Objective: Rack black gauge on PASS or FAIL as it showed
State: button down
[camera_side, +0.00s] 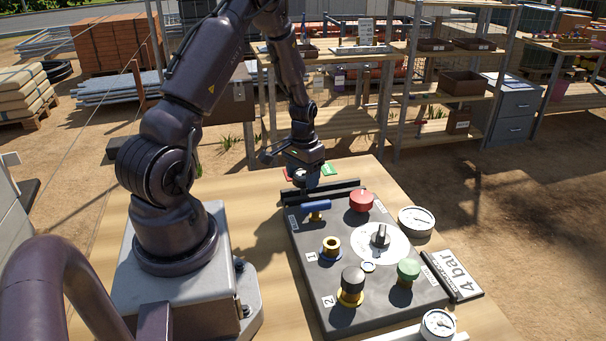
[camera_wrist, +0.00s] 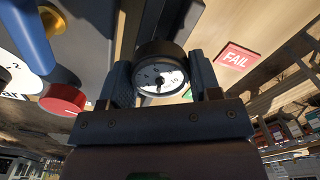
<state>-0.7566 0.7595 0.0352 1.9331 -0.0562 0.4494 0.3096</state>
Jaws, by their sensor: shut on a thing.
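My gripper (camera_wrist: 160,88) is shut on the black gauge (camera_wrist: 148,50), a round black-rimmed gauge with a white dial facing the wrist camera. Its needle is too small to read surely. In the side view my gripper (camera_side: 305,184) is low over the dark rack bar (camera_side: 345,187) behind the panel; the gauge is not clear there. The red FAIL label (camera_wrist: 237,58) is right of the gauge in the wrist view. In the side view a red label (camera_side: 288,174) lies left of my gripper and a green label (camera_side: 329,169) right of it; their text is unreadable.
The dark panel (camera_side: 300,262) carries a blue lever (camera_side: 316,206), red knob (camera_side: 361,201), dial selector (camera_side: 380,237), green knob (camera_side: 408,270), open brass port 1 (camera_side: 331,247) and black-topped port 2 (camera_side: 352,281). A "4 bar" sign (camera_side: 455,277) and white gauges (camera_side: 416,221) stand right.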

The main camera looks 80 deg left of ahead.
aim_at(303, 175)
jog(key=shift+f, duration=0.2)
jog(key=shift+f, duration=0.8)
grip_release()
jog(key=shift+r, duration=3.55)
